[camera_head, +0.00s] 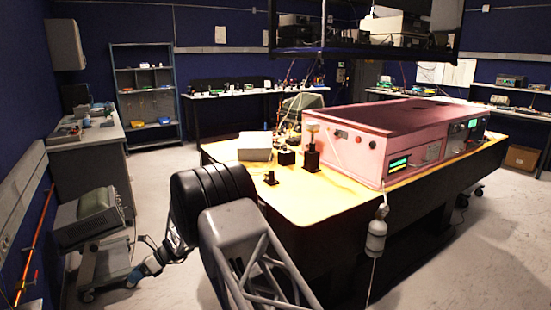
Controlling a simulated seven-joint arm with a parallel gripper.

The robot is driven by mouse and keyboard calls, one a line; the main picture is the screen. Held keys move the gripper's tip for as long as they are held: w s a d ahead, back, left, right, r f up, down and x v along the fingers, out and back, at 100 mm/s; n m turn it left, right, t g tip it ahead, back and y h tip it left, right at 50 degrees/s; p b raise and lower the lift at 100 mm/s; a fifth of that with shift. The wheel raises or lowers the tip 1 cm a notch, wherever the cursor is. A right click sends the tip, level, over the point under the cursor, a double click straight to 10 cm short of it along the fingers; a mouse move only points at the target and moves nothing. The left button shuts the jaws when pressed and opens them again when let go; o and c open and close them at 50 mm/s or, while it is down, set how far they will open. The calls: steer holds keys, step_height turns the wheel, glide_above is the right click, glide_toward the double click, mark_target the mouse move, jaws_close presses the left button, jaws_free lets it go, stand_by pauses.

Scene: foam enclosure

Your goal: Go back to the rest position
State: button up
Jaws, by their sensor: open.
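My gripper (139,272) shows small at the lower left, below and to the left of my arm's black and grey links. It hangs over the floor, apart from the table, beside a grey cart (100,240). It is open, and I see nothing held in it. My arm's near links hide part of the wrist and the table's near left side.
A yellow-topped table (310,205) stands to the right, carrying a large pink instrument box (405,140), a light grey box (255,146) and small black mounts (311,158). A side bench (85,135) stands at left. Floor (160,180) between bench and table is clear.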

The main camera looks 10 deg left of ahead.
steer(key=w+d+r+n+t+h, duration=0.1)
steer(key=d+r+n+t, duration=0.1)
steer(key=d+r, duration=0.85)
steer(key=w+d+r+n+t+h, duration=0.15)
steer(key=d+r, duration=0.55)
steer(key=d, duration=0.7)
steer(key=w+d+r+n+t, duration=0.1)
steer(key=d+r+n, duration=0.2)
steer(key=d+r, duration=0.7)
steer(key=s+d+r+n+t+h, duration=0.1)
steer(key=s+d+r+n+t, duration=0.15)
steer(key=s+d, duration=0.6)
steer(key=s+d+r+n+t+h, duration=0.1)
steer(key=s+d+r+h, duration=0.15)
steer(key=d, duration=1.15)
steer(key=s+d+r+n+t, duration=0.1)
steer(key=s+d+r, duration=0.4)
steer(key=d, duration=0.7)
steer(key=s+d+f+n+t+h, duration=0.1)
steer(key=s+d+f+n+h, duration=0.1)
steer(key=s+d, duration=0.6)
steer(key=s+d+f+n+t+h, duration=0.1)
steer(key=s+d+f+h, duration=0.1)
steer(key=s+d, duration=0.6)
steer(key=s, duration=0.3)
steer(key=shift+s+n+t, duration=0.3)
steer(key=shift+s+n, duration=0.05)
steer(key=shift+n, duration=0.05)
